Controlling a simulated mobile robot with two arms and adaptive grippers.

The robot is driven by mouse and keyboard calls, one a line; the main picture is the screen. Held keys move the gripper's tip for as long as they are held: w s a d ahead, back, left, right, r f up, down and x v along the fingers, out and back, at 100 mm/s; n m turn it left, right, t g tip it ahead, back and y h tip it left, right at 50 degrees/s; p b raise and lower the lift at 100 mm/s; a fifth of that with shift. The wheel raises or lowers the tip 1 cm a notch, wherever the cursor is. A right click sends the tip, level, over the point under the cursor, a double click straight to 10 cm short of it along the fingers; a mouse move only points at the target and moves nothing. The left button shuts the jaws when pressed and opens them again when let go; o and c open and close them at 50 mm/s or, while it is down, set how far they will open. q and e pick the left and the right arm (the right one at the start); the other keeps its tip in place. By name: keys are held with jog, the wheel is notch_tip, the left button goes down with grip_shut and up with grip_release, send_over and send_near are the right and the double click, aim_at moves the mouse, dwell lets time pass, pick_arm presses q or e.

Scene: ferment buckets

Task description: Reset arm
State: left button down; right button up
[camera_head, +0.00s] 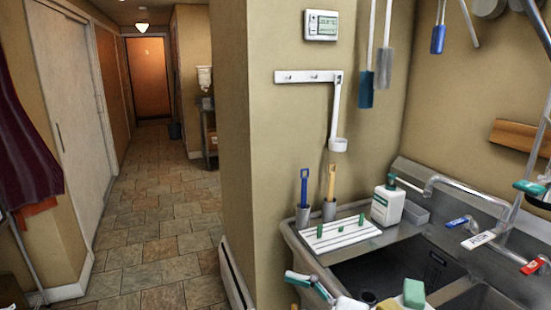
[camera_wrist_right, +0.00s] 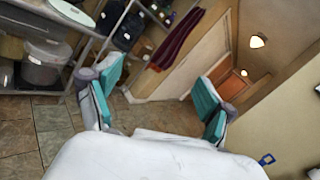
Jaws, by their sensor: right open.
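My right gripper (camera_head: 361,292) shows at the bottom edge of the head view, in front of the sink. Its teal-and-white fingers are spread apart with nothing between them. In the right wrist view the same gripper (camera_wrist_right: 155,92) has its two teal pads wide apart and empty, facing the room and the corridor. Most of the right arm is out of the head view.
A metal sink (camera_head: 370,272) with a curved faucet (camera_head: 465,188) lies close by. A shelf (camera_wrist_right: 75,75) with containers appears in the wrist view. The tiled corridor floor is clear.

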jog(key=w+d+r+m+t+h, duration=0.15)
jog(key=d+m+t+h, duration=0.45)
jog(key=m, duration=0.6)
jog(key=w+d+r+m+t+h, duration=0.1)
jog(key=w+d+m+t, duration=0.15)
jog(key=m+t, duration=0.7)
jog(key=s+d+f+m+g+h, duration=0.2)
jog(key=d+f+m+g+h, duration=0.3)
jog(key=f+m, duration=0.55)
jog(key=s+d+f+m+g+h, duration=0.35)
jog(key=d+f+m+h, duration=0.4)
jog(key=m, duration=0.55)
jog(key=s+a+f+m+g+y, duration=0.1)
jog(key=s+f+m+g, duration=0.4)
jog(key=s, duration=0.4)
jog(key=s+a+f+m+g+y, duration=0.1)
jog(key=s+f+m+g, duration=0.2)
jog(key=s+f+g, duration=0.35)
jog(key=s+f, duration=0.3)
jog(key=f, duration=2.4)
jog(key=s+d+f+g, duration=0.1)
jog(key=s+d+f, duration=0.1)
jog(key=s+f, duration=1.5)
jog(key=shift+d+n+h, duration=0.35)
jog(key=shift+n, duration=0.05)
